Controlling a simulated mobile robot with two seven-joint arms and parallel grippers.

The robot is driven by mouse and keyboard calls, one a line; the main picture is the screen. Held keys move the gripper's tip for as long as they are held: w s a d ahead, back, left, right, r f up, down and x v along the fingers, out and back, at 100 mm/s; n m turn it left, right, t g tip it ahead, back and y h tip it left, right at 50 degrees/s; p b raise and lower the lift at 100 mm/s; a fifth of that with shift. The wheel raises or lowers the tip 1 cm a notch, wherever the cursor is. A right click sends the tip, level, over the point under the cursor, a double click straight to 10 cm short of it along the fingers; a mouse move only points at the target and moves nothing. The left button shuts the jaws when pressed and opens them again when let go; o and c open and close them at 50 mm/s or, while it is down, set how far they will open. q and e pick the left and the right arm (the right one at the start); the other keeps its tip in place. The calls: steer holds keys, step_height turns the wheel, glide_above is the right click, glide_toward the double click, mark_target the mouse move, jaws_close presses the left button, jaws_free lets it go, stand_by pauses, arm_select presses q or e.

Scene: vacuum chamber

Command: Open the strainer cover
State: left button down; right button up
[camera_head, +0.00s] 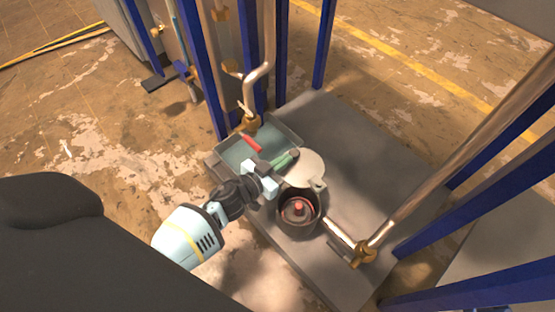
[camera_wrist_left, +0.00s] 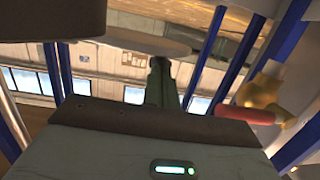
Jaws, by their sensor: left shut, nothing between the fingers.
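The strainer (camera_head: 299,222) is a dark round pot on the grey platform in the head view. Its mouth is uncovered and a red part shows inside. The pale grey round cover (camera_head: 306,168) stands swung back off the mouth, on the strainer's far side. My left gripper (camera_head: 290,155) is shut and empty, its greenish fingers beside the cover's left edge. I cannot tell whether they touch it. In the left wrist view the closed fingers (camera_wrist_left: 159,68) end close to a pale disc edge (camera_wrist_left: 135,32), likely the cover. My right gripper is not in view.
A grey tray (camera_head: 229,140) with a red object (camera_head: 250,143) lies left of the cover. A metal pipe with a brass fitting (camera_head: 362,254) runs right of the strainer. Blue posts (camera_head: 468,214) stand around. The platform's right part (camera_head: 375,165) is clear.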

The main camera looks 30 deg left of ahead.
arm_select(q)
steer(key=shift+w, duration=0.1)
steer(key=shift+w+r, duration=0.1)
steer(key=shift+w, duration=0.6)
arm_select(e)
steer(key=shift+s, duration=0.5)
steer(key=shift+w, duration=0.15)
